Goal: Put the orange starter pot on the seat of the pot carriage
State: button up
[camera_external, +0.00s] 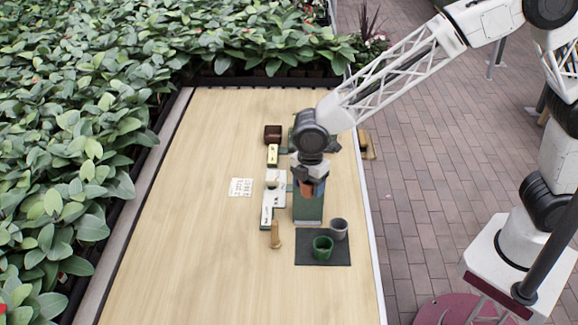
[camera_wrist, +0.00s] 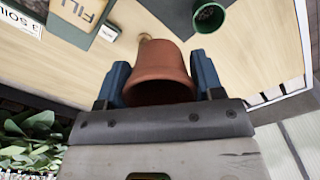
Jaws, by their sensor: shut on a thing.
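The orange starter pot (camera_wrist: 158,58) is held between the two blue fingers of my gripper (camera_wrist: 161,76) in the wrist view, its wide rim toward the camera. In the external view the pot (camera_external: 304,202) shows partly below my gripper (camera_external: 312,187), which is shut on it above the table. A green panel (camera_external: 308,216) lies under and just in front of the pot. I cannot tell for sure which piece is the pot carriage or its seat; my gripper hides part of this area.
A green pot (camera_external: 322,248) and a grey pot (camera_external: 339,229) stand on a dark mat (camera_external: 309,259). A wooden tool (camera_external: 275,235), white labelled pieces (camera_external: 267,208), a card (camera_external: 241,187) and a brown box (camera_external: 272,134) are nearby. The table's left side is clear.

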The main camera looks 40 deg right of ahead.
jog(key=shift+w, duration=0.1)
dwell(0.5)
jog(key=w+a+r+m, duration=0.1)
jog(key=w+r+m, duration=0.15)
jog(key=w, duration=0.85)
jog(key=w+d+f, duration=0.3)
jog(key=w+d, duration=0.3)
jog(key=w, duration=0.1)
jog(key=s+d+f, duration=0.2)
jog(key=d+f, duration=0.6)
jog(key=d, duration=0.3)
jog(key=shift+s+n, duration=0.35)
jog(key=shift+n, duration=0.1)
jog(key=shift+d+f, duration=0.1)
jog(key=shift+f, duration=0.25)
jog(key=shift+f, duration=3.15)
jog(key=shift+f, duration=0.25)
